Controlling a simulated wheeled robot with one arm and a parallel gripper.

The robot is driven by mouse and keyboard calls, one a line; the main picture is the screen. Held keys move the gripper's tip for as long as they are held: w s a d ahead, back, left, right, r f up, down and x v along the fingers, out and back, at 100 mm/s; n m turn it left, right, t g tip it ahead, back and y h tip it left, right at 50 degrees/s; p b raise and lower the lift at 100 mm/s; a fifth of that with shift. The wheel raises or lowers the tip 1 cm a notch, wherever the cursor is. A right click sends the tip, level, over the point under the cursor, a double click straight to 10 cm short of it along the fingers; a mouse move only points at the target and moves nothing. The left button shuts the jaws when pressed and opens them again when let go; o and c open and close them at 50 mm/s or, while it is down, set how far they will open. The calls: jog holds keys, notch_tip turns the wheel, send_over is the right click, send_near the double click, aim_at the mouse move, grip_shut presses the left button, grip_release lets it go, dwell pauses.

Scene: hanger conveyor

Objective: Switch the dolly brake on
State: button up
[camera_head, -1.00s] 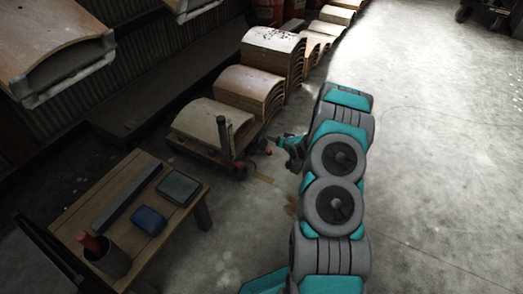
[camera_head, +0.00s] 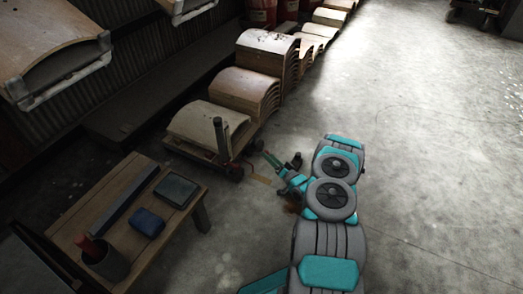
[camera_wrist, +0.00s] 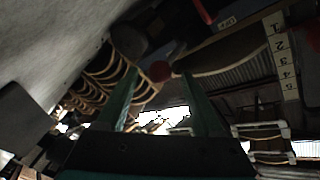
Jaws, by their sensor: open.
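The dolly (camera_head: 190,150) stands left of my gripper in the head view, with a curved wooden panel (camera_head: 205,122) on it. A dark post (camera_head: 219,135) with red parts at its foot rises at its near right corner. My gripper (camera_head: 268,157) is open and empty, low over the floor just right of that corner. I see no clear contact.
A wooden table (camera_head: 100,205) at the lower left carries a blue box (camera_head: 147,222), a grey case (camera_head: 176,190), a long bar and a cup (camera_head: 105,262). Stacks of curved panels (camera_head: 245,90) stand behind the dolly. The floor (camera_head: 430,150) to the right is clear.

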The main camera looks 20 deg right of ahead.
jog(key=shift+b+x, duration=0.45)
jog(key=shift+x, duration=2.75)
grip_shut()
